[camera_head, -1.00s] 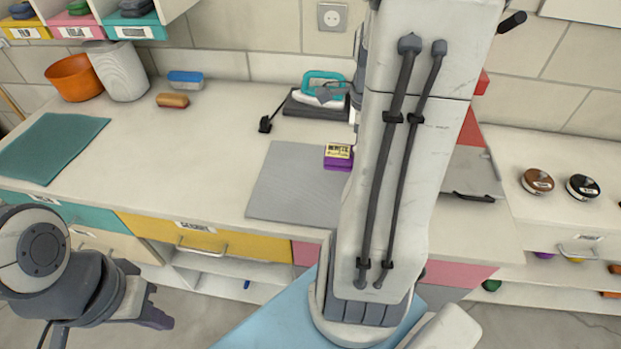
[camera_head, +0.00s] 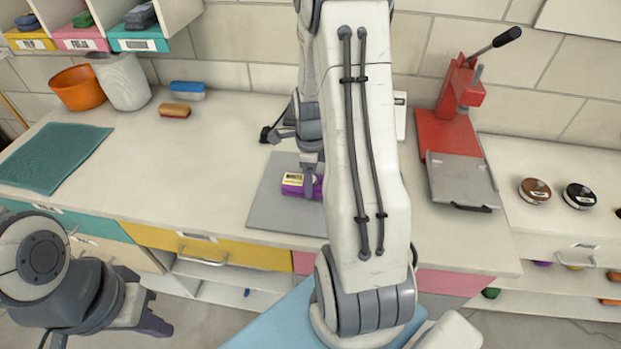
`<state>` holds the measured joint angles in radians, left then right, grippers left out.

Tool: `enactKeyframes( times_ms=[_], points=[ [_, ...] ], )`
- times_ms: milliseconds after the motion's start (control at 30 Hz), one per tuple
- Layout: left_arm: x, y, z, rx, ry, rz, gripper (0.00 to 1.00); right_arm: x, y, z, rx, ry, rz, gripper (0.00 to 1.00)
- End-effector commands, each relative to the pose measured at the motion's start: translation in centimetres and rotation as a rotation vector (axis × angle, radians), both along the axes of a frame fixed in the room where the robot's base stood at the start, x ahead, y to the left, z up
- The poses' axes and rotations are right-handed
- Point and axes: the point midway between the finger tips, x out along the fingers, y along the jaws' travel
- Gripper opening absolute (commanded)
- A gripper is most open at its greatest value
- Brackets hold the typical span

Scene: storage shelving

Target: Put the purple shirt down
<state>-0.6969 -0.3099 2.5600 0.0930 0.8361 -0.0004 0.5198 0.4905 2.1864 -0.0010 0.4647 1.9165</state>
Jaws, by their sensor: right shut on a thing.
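The purple shirt (camera_head: 291,191) is a small folded bundle with a yellow label on top. It is on or just above the grey mat (camera_head: 268,212); I cannot tell whether it touches. My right gripper (camera_head: 311,188) points down from above and is shut on its right part. My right arm hides part of the mat. My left gripper (camera_head: 153,306) hangs low at the lower left, in front of the drawers, empty, with its fingers apart.
A red press (camera_head: 447,130) stands right of my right arm. An orange bowl (camera_head: 78,89), a grey bin (camera_head: 121,82), blue and orange-brown brushes (camera_head: 175,110) and a teal mat (camera_head: 50,156) are on the left. The counter's middle-left is clear.

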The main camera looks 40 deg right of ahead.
Motion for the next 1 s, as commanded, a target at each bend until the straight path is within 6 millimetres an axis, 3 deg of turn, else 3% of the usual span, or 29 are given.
enactKeyframes(
  times_ms=[367,400,467,800,1000],
  points=[
    [0.0,0.0,-0.3,0.0,0.0,0.0,0.0,0.0,0.0,-0.5,0.0,0.0,0.0,0.12],
    [0.0,0.0,-0.2,0.0,0.0,0.0,0.0,0.0,0.0,-0.5,0.0,0.0,0.0,0.79],
    [0.0,0.0,-0.2,0.0,0.0,0.0,0.0,0.0,0.0,-0.4,0.0,0.0,0.0,1.0],
    [0.0,0.0,0.0,0.0,0.0,0.0,0.0,0.1,-0.1,0.3,-0.002,-0.003,0.0,1.0],
    [0.0,0.0,0.0,0.0,0.0,0.0,0.0,0.2,-0.1,3.9,-0.005,-0.008,0.0,1.0]
  ],
)
